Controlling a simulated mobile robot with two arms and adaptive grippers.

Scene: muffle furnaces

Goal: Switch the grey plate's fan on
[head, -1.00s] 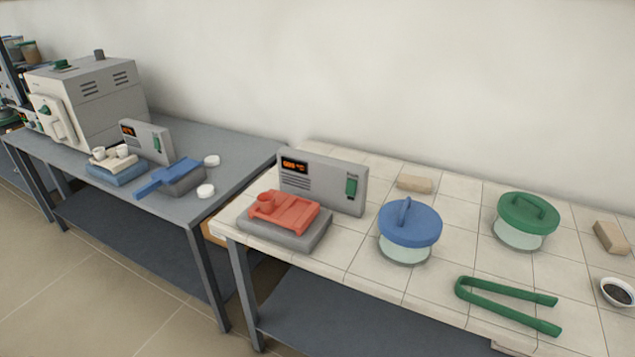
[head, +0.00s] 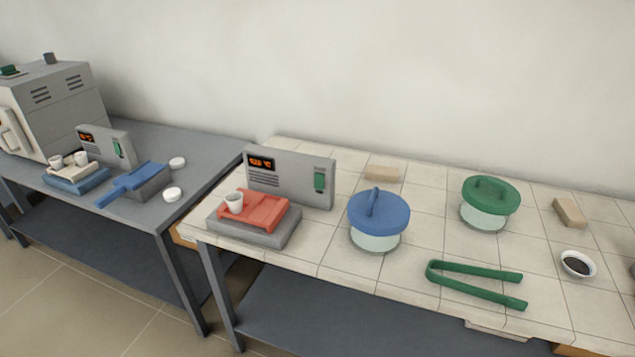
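The grey plate (head: 282,239) sits on the left end of the white-tiled table. A red tray (head: 265,213) lies on it, with a small white crucible (head: 234,203) standing at the tray's left. Behind the plate stands an upright grey panel (head: 290,188) with a lit orange display (head: 261,163), whose digits are too small to read surely. A green switch (head: 319,181) is on the panel's right side, apparently the fan switch; I cannot tell its on or off position. Neither of my grippers is in view.
The tiled table holds a blue-lidded jar (head: 379,220), a green-lidded jar (head: 490,203), green tongs (head: 475,285) and a dark-filled bowl (head: 577,264). On the grey table left are a blue plate (head: 77,181), a similar panel (head: 106,145) and a furnace (head: 50,110).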

